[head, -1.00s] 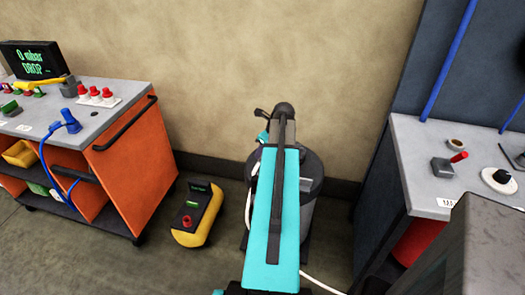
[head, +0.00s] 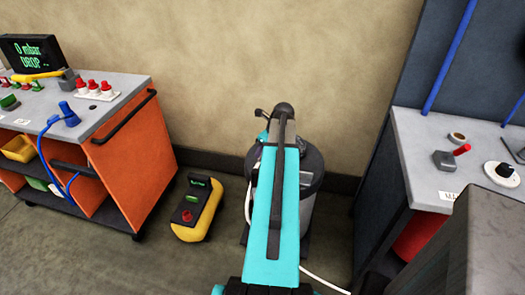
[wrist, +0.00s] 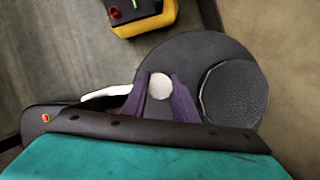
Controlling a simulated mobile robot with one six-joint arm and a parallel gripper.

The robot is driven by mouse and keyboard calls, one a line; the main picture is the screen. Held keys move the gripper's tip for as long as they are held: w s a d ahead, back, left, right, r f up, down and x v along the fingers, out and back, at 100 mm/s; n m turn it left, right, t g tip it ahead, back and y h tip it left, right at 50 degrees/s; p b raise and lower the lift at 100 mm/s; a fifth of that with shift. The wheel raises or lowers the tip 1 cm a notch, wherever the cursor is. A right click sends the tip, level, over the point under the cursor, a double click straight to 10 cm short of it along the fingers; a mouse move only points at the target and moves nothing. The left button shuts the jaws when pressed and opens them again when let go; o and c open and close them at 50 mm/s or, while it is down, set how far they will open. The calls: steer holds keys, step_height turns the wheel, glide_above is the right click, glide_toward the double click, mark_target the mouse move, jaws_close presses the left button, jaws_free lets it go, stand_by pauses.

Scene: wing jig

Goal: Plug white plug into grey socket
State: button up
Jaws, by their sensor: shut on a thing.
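My gripper (wrist: 159,90) has purple fingers closed on a round white thing, which I take to be the white plug (wrist: 159,84), seen end-on in the wrist view. A white cable (wrist: 106,93) shows just left of the fingers there. In the head view my arm covers most of the gripper and the plug. White cable (head: 325,284) runs along the floor there. The gripper is above a dark round top of a grey drum (head: 313,170), which also shows in the wrist view (wrist: 195,50). I cannot make out the grey socket for certain in either view.
An orange cart (head: 125,150) with a blue plug (head: 68,113) and a display (head: 30,52) stands at left. A yellow box (head: 197,208) is on the floor. A grey workbench (head: 415,150) is at right. A wall (head: 220,80) closes the back.

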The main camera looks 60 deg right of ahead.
steer(key=shift+f, duration=1.9)
stand_by(1.9)
steer(key=o, duration=1.1)
steer(key=b+v, duration=0.2)
steer(key=v, duration=1.1)
steer(key=shift+r, duration=0.4)
steer(key=shift+s, duration=0.1)
